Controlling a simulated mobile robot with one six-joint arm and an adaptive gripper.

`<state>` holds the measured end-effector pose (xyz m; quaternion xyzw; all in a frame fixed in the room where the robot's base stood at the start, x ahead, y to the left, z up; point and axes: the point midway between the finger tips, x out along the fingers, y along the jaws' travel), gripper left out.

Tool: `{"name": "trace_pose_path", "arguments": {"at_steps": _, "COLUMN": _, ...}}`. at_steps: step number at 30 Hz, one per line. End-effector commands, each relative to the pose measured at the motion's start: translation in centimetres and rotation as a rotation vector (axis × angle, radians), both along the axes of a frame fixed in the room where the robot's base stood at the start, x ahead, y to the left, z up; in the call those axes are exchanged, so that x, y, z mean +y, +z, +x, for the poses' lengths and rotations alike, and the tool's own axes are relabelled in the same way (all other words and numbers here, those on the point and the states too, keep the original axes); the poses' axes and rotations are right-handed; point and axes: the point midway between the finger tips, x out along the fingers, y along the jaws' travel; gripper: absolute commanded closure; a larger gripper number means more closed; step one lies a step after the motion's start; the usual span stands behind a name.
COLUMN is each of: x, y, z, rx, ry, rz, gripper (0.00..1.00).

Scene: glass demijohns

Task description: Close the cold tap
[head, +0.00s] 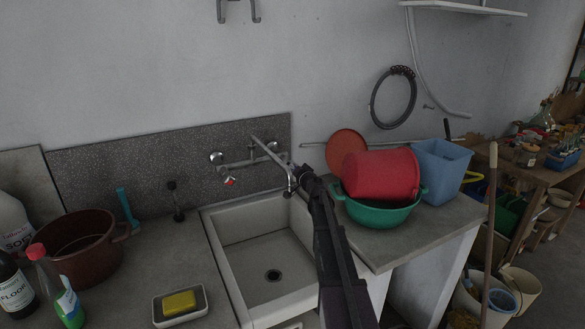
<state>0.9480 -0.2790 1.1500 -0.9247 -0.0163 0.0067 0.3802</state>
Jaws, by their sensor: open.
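A wall-mounted mixer tap with a long spout (270,153) stands out over the pale sink (235,278). The left handle (230,182) bears a red mark. The right handle area (273,147) sits behind the spout and is partly hidden; I cannot make out a blue mark or how far it is turned. My gripper (298,172) is at the right side of the tap, close to the spout's end. It is open; the fingers are small and dark, and I cannot tell whether they touch the tap. No water stream can be made out.
A green basin (375,213), red tub (382,175) and blue bin (438,170) crowd the counter right of my arm. A brown pot (88,262), bottles and a soap dish (180,317) stand left. The sink bowl is empty.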

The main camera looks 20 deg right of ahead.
Motion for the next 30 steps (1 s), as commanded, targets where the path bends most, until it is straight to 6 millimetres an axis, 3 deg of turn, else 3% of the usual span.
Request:
{"name": "trace_pose_path", "arguments": {"at_steps": 11, "x": 0.0, "y": 0.0, "z": -1.9, "rx": 0.000, "ry": -0.001, "rz": 0.000, "gripper": 0.06}}
{"name": "trace_pose_path", "arguments": {"at_steps": 30, "x": -0.3, "y": 0.0, "z": -11.0, "rx": 0.000, "ry": 0.000, "rz": 0.000, "gripper": 0.06}}
